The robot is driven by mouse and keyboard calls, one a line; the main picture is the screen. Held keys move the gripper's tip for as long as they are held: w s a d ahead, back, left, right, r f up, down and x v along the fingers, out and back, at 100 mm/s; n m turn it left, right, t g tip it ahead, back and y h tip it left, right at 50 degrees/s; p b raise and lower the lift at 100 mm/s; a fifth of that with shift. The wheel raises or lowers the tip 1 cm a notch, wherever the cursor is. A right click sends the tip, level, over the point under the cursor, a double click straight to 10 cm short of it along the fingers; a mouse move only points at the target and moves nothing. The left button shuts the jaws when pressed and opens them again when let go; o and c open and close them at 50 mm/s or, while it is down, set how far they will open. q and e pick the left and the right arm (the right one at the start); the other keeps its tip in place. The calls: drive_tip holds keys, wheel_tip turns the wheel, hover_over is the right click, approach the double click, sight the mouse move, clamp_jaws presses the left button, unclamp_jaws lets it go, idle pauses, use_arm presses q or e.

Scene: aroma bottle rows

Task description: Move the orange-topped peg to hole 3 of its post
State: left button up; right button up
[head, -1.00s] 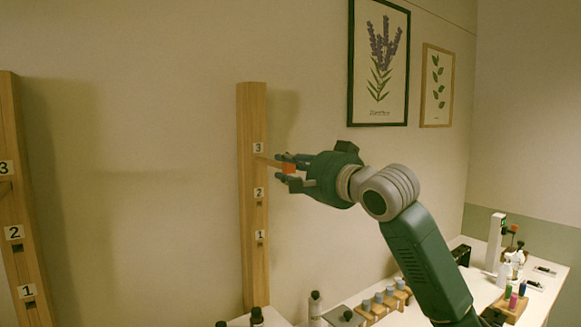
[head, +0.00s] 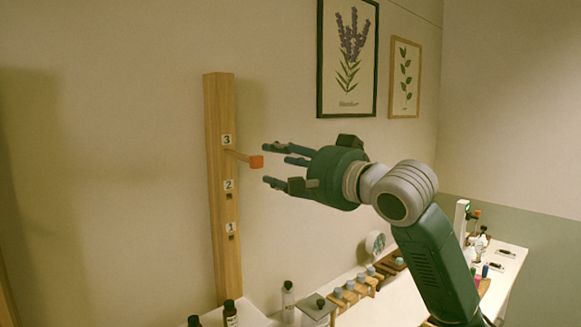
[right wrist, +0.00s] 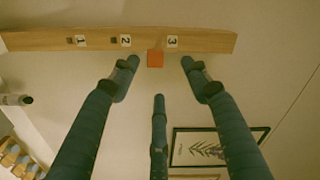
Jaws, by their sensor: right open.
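The orange-topped peg (head: 256,161) sticks out from the wooden post (head: 216,110) just below the label 3, with its shaft end at the post at hole 3. Holes 2 and 1 lower on the post look empty. My right gripper (head: 270,164) is open, its fingers spread and pointing at the peg's orange end, apart from it. In the right wrist view the orange end (right wrist: 155,59) shows between the fingertips, with the post (right wrist: 215,40) behind it. My left gripper is not in view.
A white table (head: 400,305) below holds dark bottles (head: 230,313), a white bottle (head: 288,300) and a wooden rack (head: 352,293) with several grey-topped bottles. Framed pictures (head: 347,55) hang on the wall. The space around the peg is free.

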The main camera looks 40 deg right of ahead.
drive_tip(key=shift+s, duration=1.75)
drive_tip(key=shift+d, duration=0.1)
